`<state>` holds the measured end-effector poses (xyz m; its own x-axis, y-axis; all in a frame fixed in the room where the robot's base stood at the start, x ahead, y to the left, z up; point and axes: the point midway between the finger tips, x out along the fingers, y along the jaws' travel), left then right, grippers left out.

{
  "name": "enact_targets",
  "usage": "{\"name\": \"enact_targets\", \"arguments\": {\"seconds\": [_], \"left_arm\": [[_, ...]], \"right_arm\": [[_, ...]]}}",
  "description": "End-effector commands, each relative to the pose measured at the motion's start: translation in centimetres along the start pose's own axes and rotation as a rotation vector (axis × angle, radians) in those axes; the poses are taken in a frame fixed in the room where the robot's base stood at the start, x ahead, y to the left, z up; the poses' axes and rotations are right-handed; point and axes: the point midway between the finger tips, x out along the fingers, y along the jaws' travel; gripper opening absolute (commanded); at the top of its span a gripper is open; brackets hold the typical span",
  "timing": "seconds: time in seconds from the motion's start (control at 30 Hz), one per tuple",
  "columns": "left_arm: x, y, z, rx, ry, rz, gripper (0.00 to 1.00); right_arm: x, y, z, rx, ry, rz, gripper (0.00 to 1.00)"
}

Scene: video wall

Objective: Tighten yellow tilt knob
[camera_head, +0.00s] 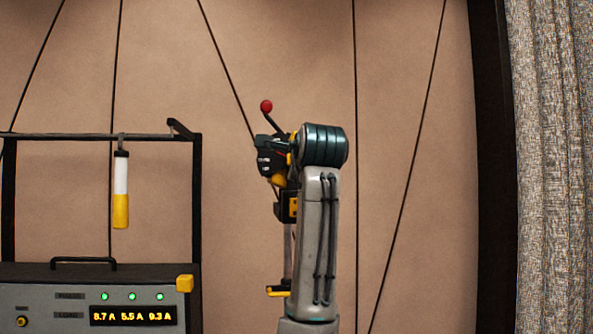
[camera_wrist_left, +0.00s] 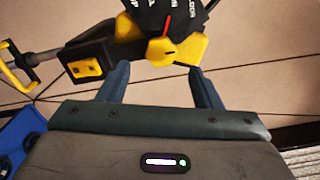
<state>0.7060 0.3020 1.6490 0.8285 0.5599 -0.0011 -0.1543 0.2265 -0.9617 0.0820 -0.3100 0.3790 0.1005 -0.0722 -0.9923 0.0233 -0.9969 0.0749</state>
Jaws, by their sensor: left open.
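In the left wrist view, a yellow knob (camera_wrist_left: 161,50) with a red pointer line sits under a dark labelled head (camera_wrist_left: 172,14). Other yellow parts (camera_wrist_left: 192,49) flare out beside it. My left gripper (camera_wrist_left: 157,70) is open, its two blue-grey fingers pointing at the knob, one on each side and apart from it in the picture. I cannot tell the depth gap. In the head view the dark head (camera_head: 268,158) stands on a thin post, with a yellow part (camera_head: 279,179) beneath; my arm covers its right side and hides the gripper fingers. My right gripper is not in view.
A red-ball lever (camera_head: 266,106) rises above the head. At left stands a grey power unit (camera_head: 60,312) with a lit readout and frame, from which a white-and-yellow cylinder (camera_head: 121,190) hangs. A yellow handle (camera_wrist_left: 15,68) shows in the wrist view. A grey curtain (camera_head: 555,160) is at right.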

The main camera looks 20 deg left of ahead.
Motion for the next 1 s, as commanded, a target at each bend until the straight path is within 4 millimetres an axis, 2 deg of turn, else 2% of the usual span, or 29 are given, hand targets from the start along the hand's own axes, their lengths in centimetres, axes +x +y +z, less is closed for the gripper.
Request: {"name": "enact_targets", "arguments": {"seconds": [0.03,0.1,0.33,0.87,0.97,1.0], "left_arm": [[-1.1,0.3,-0.2,-0.003,0.003,-0.004,0.59],[-2.2,0.4,-0.2,-0.002,0.002,-0.003,0.59],[-4.4,0.1,-0.1,0.000,0.000,-0.001,0.59],[-4.4,0.1,-0.1,0.001,0.001,0.001,0.59],[-3.4,1.1,-1.1,0.001,0.009,0.012,0.59],[-2.5,2.1,-2.0,0.002,0.017,0.022,0.59]], "right_arm": [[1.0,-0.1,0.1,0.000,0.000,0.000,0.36],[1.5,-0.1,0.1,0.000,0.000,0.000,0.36],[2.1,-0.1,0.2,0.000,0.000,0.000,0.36],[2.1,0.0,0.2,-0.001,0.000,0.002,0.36],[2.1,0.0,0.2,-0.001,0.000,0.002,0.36],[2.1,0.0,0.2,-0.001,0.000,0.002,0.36]]}}
